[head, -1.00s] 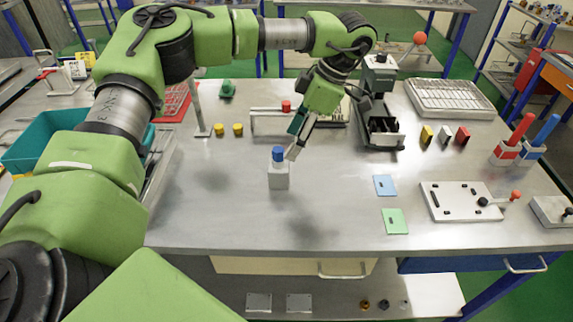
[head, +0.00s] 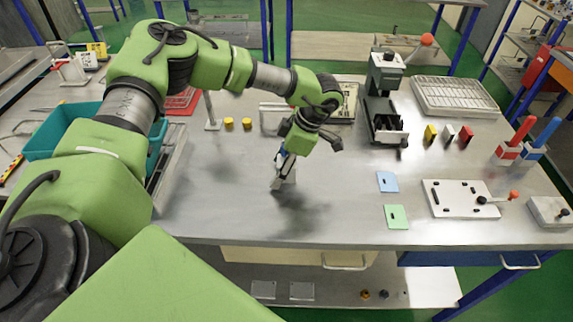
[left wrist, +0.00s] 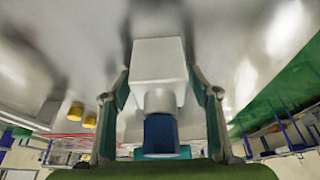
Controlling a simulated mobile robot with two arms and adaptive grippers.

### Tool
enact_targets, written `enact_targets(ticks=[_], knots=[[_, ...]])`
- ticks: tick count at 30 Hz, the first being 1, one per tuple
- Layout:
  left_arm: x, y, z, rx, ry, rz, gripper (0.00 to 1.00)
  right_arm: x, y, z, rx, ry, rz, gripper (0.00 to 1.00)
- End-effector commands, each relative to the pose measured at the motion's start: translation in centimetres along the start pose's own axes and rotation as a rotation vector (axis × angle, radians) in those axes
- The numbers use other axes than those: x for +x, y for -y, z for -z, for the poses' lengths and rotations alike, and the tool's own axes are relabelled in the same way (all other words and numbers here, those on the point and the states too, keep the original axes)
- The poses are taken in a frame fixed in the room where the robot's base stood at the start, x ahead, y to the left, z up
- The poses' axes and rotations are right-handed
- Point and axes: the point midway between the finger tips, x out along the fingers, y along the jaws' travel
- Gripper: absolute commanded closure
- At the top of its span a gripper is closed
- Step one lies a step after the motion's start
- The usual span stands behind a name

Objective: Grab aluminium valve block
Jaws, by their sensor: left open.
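The aluminium valve block (left wrist: 158,58) is a pale grey cube with a round neck and a blue cap (left wrist: 160,134). It stands upright on the metal table. In the head view the block (head: 288,177) is partly hidden by my gripper. My left gripper (head: 281,170) is low over the table at the block. In the left wrist view my left gripper (left wrist: 157,80) is open, with one finger on each side of the block and neck. I cannot tell whether either finger touches it. My right gripper is not in view.
Two yellow caps (head: 238,123) and a lamp-like post (head: 212,112) stand to the left. A black press (head: 385,110) stands behind to the right. Blue (head: 388,181) and green (head: 396,217) plates lie to the right. The table front is clear.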

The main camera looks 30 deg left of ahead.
Motion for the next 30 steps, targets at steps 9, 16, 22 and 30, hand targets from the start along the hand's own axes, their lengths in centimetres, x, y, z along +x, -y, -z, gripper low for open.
enact_targets(ticks=[9,16,22,30], knots=[[0.0,0.0,0.0,-0.001,0.001,0.000,0.81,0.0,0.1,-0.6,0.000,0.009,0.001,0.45],[-0.1,-0.1,0.0,-0.001,0.001,-0.001,0.99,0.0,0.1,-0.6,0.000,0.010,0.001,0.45],[-0.3,-0.1,0.1,-0.001,0.002,-0.002,0.99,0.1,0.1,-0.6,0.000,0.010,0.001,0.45],[-2.3,-0.1,0.9,-0.003,0.004,-0.002,0.99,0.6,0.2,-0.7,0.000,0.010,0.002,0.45]])
